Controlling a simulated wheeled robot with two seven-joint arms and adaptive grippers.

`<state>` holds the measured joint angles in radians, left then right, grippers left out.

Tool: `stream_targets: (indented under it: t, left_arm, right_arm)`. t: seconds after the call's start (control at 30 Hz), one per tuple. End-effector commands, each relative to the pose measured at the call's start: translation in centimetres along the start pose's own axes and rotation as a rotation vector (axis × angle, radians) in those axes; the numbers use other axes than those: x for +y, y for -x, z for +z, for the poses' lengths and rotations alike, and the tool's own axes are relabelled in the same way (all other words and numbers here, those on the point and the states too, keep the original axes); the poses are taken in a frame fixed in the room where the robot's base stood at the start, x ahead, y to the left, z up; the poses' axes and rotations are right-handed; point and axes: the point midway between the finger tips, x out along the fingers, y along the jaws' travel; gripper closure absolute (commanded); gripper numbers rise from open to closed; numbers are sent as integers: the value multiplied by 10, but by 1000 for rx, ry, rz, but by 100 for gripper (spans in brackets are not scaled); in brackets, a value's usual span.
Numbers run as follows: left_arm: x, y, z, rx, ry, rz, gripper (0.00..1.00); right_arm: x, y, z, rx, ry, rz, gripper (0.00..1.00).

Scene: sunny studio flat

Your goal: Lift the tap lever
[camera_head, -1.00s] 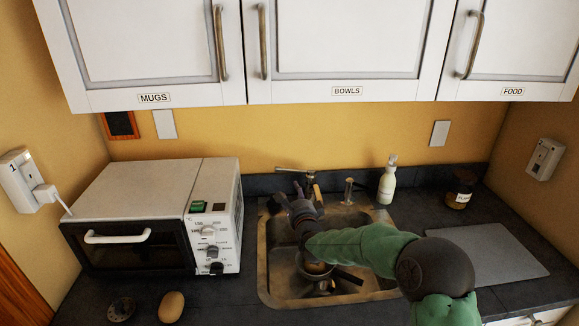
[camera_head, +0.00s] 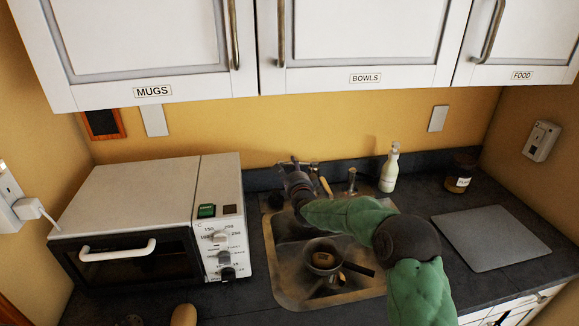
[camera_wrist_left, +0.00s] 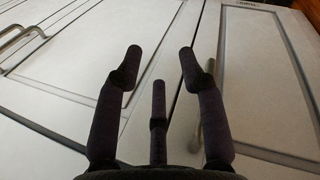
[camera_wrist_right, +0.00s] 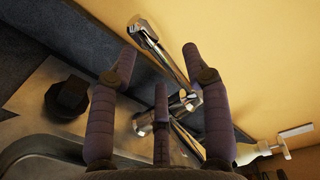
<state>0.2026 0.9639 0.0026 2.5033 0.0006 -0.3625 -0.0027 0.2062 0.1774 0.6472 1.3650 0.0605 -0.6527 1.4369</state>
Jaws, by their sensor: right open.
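The chrome tap (camera_head: 315,168) stands at the back of the sink (camera_head: 283,255), partly hidden by my right gripper (camera_head: 291,166). In the right wrist view the tap body (camera_wrist_right: 180,108) and a long chrome bar, apparently the lever (camera_wrist_right: 160,48), show between and beyond my fingers. My right gripper (camera_wrist_right: 158,62) is open, with the bar crossing the gap between its fingertips; I cannot tell whether they touch. My left gripper (camera_wrist_left: 160,58) is open and empty in front of white cabinet doors, outside the head view.
A dark pan (camera_head: 325,262) lies in the sink. A white pump bottle (camera_head: 389,172) and a dark jar (camera_head: 459,180) stand right of the tap. A grey board (camera_head: 490,238) lies on the right counter. Wall cabinets (camera_head: 360,45) overhang the counter.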

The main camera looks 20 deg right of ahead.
Motion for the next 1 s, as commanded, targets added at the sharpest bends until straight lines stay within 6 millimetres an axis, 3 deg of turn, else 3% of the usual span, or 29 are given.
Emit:
stream_targets:
  t: [0.3,0.67,0.7,0.87,1.0]
  left_arm:
    - [-2,-4,0,0,0,0,60]
    - [-2,-4,0,0,0,0,60]
    - [-2,-4,0,0,0,0,60]
    - [-2,-4,0,0,0,0,60]
    - [-2,-4,0,0,0,0,60]
  right_arm:
    - [0,-31,0,0,-1,-1,51]
    - [0,-36,0,0,-1,1,51]
    - [0,-35,0,0,-1,1,54]
    - [0,-35,0,0,-1,1,99]
    - [0,-35,0,0,0,1,100]
